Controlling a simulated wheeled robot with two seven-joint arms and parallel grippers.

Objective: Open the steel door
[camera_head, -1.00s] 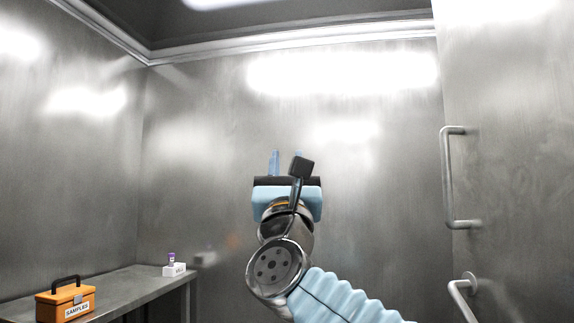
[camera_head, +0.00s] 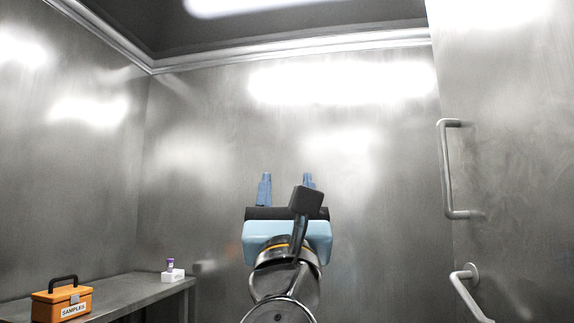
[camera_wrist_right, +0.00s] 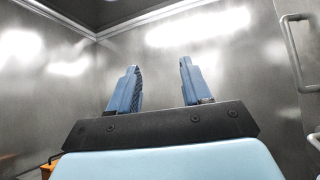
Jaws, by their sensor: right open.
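The steel door (camera_head: 510,150) appears to be the brushed-metal panel at the right of the head view. A vertical D-shaped handle (camera_head: 443,170) is fixed on it, and it also shows at the right edge of the right wrist view (camera_wrist_right: 291,50). A second bar (camera_head: 466,288) shows below, cut off by the bottom edge. My right gripper (camera_head: 286,185) is raised in the middle of the head view, left of the handle and apart from it. Its two blue fingers are spread with nothing between them, as the right wrist view (camera_wrist_right: 160,82) also shows. My left gripper is out of view.
A steel bench (camera_head: 128,292) stands along the left wall. It bears an orange case (camera_head: 60,303) labelled SAMPLES and a small white block (camera_head: 173,276) with a purple-capped vial. The air between my right gripper and the handle is clear.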

